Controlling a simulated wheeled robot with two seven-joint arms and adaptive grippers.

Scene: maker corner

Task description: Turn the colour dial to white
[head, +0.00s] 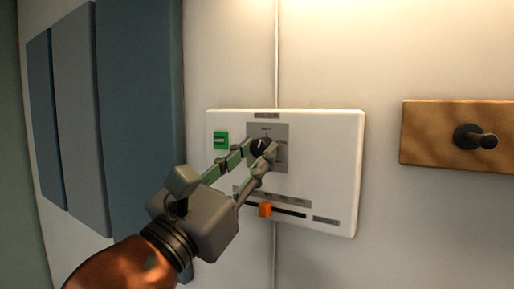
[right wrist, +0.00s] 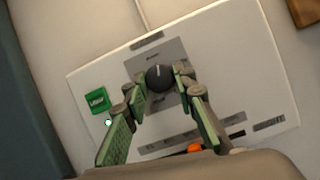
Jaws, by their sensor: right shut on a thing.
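The colour dial (head: 261,147) is a round black knob with a pale pointer line, on a grey plate (head: 283,131) in the upper middle of a white wall panel (head: 335,150). My right gripper (head: 257,153) has one finger on each side of the dial and is shut on it. In the right wrist view the dial (right wrist: 159,78) sits between the two fingertips, its pointer line toward the top. The small labels around the dial are too blurred to read, so I cannot tell which colour it points at. My left gripper is in neither view.
A green button (head: 221,140) is on the panel's left side. An orange slider knob (head: 265,210) sits in a dark slot below the dial, close under my gripper. A wooden board with a black peg (head: 474,137) is at the right. Blue-grey wall pads (head: 138,110) stand at the left.

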